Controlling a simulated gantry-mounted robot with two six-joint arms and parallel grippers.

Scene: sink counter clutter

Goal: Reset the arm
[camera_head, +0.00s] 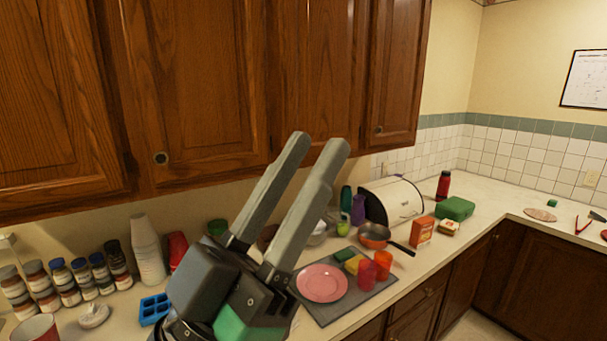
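My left gripper (318,143) rises from the bottom of the head view, its two long grey fingers pointing up and to the right. The fingers are apart with a gap between them, and nothing shows held there. It is in front of the wooden upper cabinets (205,85) in the picture and hides part of the counter behind it. My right gripper does not show.
The counter (480,205) holds several spice jars (61,283), stacked white cups (148,252), a blue tray (154,308), a pink plate (322,283) on a grey mat (352,305), red cups (366,274), a pan (374,235) and a bread box (398,201). Bare counter shows toward the right.

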